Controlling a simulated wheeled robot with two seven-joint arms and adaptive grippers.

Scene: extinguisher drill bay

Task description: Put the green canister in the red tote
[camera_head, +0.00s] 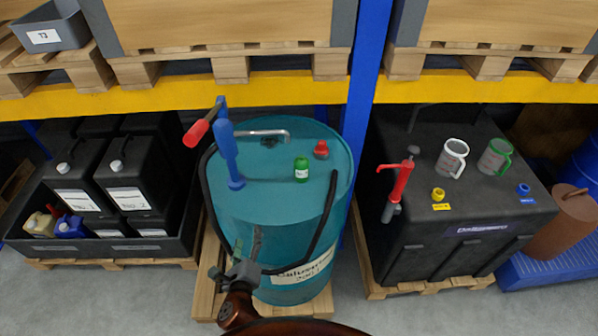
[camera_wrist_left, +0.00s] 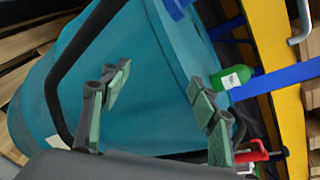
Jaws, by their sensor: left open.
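The green canister (camera_head: 301,169), small with a white label, stands on top of the large teal drum (camera_head: 265,205). A green body with a white label, apparently the canister, also shows at the right in the left wrist view (camera_wrist_left: 232,78). My left gripper (camera_head: 248,250) is open and empty in front of the drum's near side, below and left of the canister and well apart from it. Its two padded fingers are spread in the left wrist view (camera_wrist_left: 160,90). I cannot make out a red tote in either view. My right gripper is not in view.
A blue and red hand pump (camera_head: 228,150), a black hose and a red cap (camera_head: 321,149) are on the drum. A black tank (camera_head: 450,225) with mugs stands at right, black jugs (camera_head: 135,165) at left. A blue post (camera_head: 365,110) and yellow beam (camera_head: 170,96) stand behind.

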